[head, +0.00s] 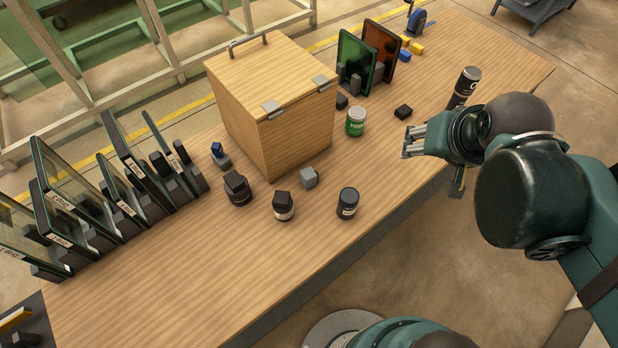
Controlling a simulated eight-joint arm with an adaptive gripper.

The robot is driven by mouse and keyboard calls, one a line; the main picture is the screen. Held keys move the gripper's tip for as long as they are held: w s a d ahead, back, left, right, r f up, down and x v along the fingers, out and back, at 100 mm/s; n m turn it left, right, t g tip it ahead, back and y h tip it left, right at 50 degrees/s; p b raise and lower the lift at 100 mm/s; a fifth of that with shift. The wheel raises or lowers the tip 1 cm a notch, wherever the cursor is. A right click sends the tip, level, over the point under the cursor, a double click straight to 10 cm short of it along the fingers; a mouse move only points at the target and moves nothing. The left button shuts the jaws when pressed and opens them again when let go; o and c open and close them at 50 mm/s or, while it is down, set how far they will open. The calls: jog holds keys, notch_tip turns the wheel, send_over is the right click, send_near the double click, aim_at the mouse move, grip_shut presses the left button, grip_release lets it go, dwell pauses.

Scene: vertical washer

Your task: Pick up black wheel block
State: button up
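A small black block (403,112) lies on the wooden table, right of the green can. It best fits the black wheel block, but it is too small in the head view to make out a wheel. My gripper (408,142) is above the right part of the table, its fingers pointing left. It appears just below the black block in the picture and apart from it. The fingers look spread, with nothing seen between them.
A green can (355,121) and a wooden box (275,105) stand left of the block. A dark canister (468,80) stands to the right. Green and amber panels (380,55) stand behind. Dark jars (347,203) and a grey block (309,177) are nearer the front.

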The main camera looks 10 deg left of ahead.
jog(key=w+a+f+m+g, duration=0.25)
jog(key=w+a+f, duration=0.2)
jog(key=a, duration=0.25)
jog(key=m+g+b, duration=0.3)
jog(key=m+g, duration=0.1)
jog(key=m, duration=0.4)
send_over(310, 172)
jog(key=shift+n, duration=0.25)
jog(key=f, duration=2)
jog(key=shift+w+d+f, duration=0.15)
jog(key=shift+d+f, duration=0.1)
jog(key=shift+a+f, duration=0.3)
jog(key=shift+f, duration=0.1)
jog(key=shift+f, duration=1.3)
jog(key=shift+f+b, duration=0.75)
jog(key=shift+f, duration=1.85)
